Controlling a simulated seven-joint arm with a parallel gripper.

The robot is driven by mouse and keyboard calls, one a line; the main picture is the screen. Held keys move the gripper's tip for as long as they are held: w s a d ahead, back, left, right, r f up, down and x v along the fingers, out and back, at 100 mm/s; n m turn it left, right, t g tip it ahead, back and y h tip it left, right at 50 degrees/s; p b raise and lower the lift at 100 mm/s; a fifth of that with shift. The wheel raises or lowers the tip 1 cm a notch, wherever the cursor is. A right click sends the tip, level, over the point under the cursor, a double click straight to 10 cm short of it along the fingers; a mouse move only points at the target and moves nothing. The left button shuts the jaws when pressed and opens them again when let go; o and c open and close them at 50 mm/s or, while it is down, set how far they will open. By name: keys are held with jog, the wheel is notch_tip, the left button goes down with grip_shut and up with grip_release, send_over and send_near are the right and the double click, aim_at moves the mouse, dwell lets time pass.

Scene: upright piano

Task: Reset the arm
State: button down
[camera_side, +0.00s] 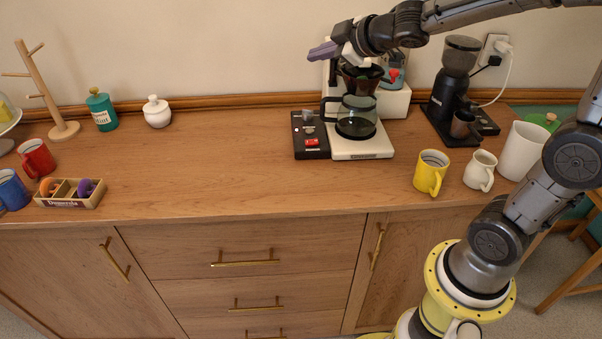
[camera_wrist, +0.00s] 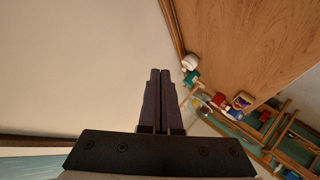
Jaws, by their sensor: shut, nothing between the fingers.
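My gripper (camera_side: 325,51) is high above the counter, in front of the wall and just above the coffee maker (camera_side: 364,147). It points to the left in the side view. In the wrist view my gripper (camera_wrist: 160,72) has its two dark fingers together, with nothing between them. The fingers are apart from the coffee maker and its glass carafe (camera_side: 356,118). My arm reaches in from the right and passes over the coffee grinder (camera_side: 453,90).
The wooden counter (camera_side: 220,170) is clear in its middle. A yellow mug (camera_side: 430,173), a cream pitcher (camera_side: 480,168) and a white canister (camera_side: 523,150) stand at right. A mug tree (camera_side: 50,95), green jar (camera_side: 101,110), white pot (camera_side: 157,112), red mug (camera_side: 36,158) and pod box (camera_side: 70,192) stand at left.

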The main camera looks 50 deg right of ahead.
jog(key=s+r+m+h, duration=0.1)
jog(key=s+r+m, duration=0.2)
jog(key=s, duration=0.5)
jog(key=s+a+f+m+g+y, duration=0.1)
jog(key=s+a+f+g, duration=0.1)
jog(key=s, duration=0.4)
jog(key=s+a+f+m+g, duration=0.1)
jog(key=s+a+f+g, duration=0.1)
jog(key=s+f, duration=0.3)
jog(key=s+a+f+m+g+y, duration=0.1)
jog(key=s+a+f+m+g, duration=0.1)
jog(key=s, duration=0.6)
jog(key=shift+s+a+f+g+y, duration=0.2)
jog(key=shift+a+f+g+y, duration=0.15)
jog(key=shift+f, duration=0.35)
